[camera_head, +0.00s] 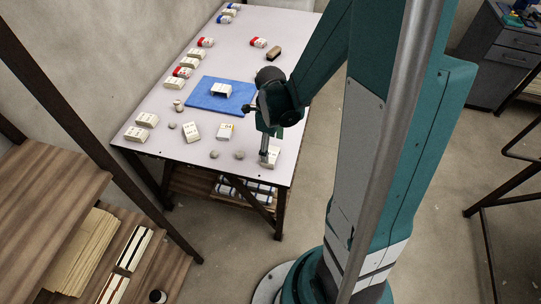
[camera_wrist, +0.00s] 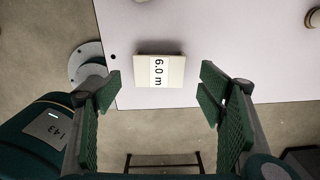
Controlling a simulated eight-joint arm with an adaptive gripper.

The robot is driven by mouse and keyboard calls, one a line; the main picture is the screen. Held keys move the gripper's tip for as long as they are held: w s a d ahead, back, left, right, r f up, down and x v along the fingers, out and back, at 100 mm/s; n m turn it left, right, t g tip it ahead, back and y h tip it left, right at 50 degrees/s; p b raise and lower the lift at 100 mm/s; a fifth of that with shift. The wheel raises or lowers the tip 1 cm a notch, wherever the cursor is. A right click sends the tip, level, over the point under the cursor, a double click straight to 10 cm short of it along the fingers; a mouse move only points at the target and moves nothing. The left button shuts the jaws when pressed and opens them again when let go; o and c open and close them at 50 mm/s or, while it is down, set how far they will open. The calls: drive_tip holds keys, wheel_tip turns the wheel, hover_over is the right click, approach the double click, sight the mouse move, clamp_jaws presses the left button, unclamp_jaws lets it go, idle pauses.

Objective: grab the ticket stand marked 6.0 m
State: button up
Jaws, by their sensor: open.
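The ticket stand marked 6.0 m (camera_wrist: 159,71) is a small cream block with a white label and black print. In the wrist view it lies on the table near the edge, a little beyond and between my gripper's fingertips (camera_wrist: 160,97). The green-padded fingers are wide apart with nothing between them. In the head view the stand (camera_head: 275,158) is at the table's front right corner, partly hidden by my gripper (camera_head: 268,158), which points down over it. I cannot tell whether a finger touches it.
The table's front edge is close to the stand.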

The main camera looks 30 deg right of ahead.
sight(270, 154)
drive_tip(key=shift+s+f+b, duration=0.1)
drive_tip(key=shift+f+b, duration=0.95)
drive_tip(key=shift+f, duration=1.55)
drive_tip(key=c, duration=0.9)
